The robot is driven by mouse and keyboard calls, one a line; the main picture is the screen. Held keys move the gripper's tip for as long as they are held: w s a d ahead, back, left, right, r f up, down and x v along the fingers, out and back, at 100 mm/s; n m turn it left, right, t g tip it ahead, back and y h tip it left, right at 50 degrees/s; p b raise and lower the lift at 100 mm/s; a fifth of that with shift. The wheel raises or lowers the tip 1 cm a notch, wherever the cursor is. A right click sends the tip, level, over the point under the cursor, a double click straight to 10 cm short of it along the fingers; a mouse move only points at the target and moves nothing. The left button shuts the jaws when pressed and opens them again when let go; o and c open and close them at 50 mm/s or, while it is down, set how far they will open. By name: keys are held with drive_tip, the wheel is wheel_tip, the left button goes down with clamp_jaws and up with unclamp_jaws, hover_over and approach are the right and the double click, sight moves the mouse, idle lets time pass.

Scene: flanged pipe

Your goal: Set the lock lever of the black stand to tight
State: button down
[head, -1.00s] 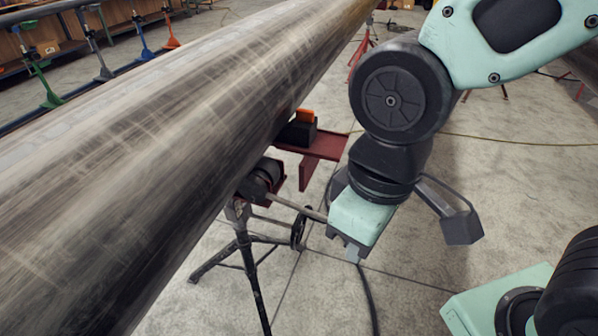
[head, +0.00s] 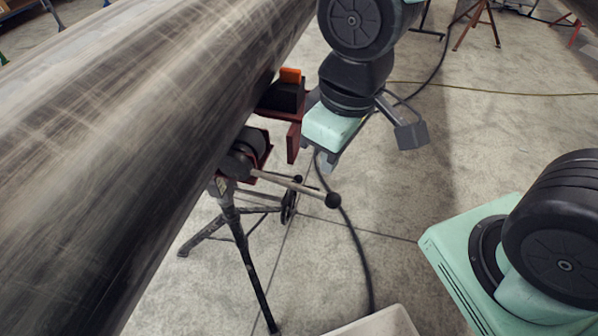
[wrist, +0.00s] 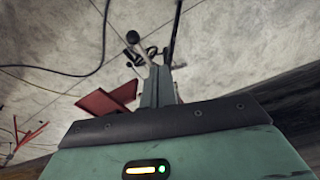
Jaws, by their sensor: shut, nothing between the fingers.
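The black stand (head: 243,245) is a tripod under the large pipe, left of centre in the head view. Its lock lever (head: 290,184) is a thin grey rod with a black ball knob (head: 333,200). The lever points out to the right from the stand's head and slopes slightly down. My gripper (head: 322,168) is shut and empty, above and behind the lever in the head view, seemingly apart from it. In the wrist view the knob (wrist: 132,37) shows just beyond my shut fingers (wrist: 157,85). Whether the lever is tight cannot be told.
The big steel pipe (head: 130,120) fills the left side. A dark red bracket (head: 293,140) with an orange block (head: 290,75) stands behind the lever. A black cable (head: 352,235) runs along the floor. A pale bin edge (head: 385,325) shows at the bottom.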

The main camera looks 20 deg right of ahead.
drive_tip(key=w+d+f+m+t+b, duration=0.1)
drive_tip(key=w+d+f+t+b, duration=0.1)
drive_tip(key=w+d+f+b, duration=0.6)
drive_tip(key=w+d+f+m+t+b, duration=0.15)
drive_tip(key=w+d+f+b, duration=0.25)
drive_tip(key=w+d+f, duration=0.75)
drive_tip(key=w+a+f+n+y, duration=0.3)
drive_tip(key=a+f+n+y, duration=0.2)
drive_tip(key=a+f, duration=0.3)
drive_tip(key=shift+w+a+f+y, duration=0.3)
drive_tip(key=shift+a+y, duration=0.2)
drive_tip(key=shift+y, duration=0.3)
drive_tip(key=shift+a+f, duration=0.1)
drive_tip(key=b+x, duration=0.3)
drive_tip(key=x, duration=0.6)
drive_tip(key=shift+w+a+f, duration=0.15)
drive_tip(key=shift+w+f, duration=0.05)
drive_tip(key=shift+f, duration=0.1)
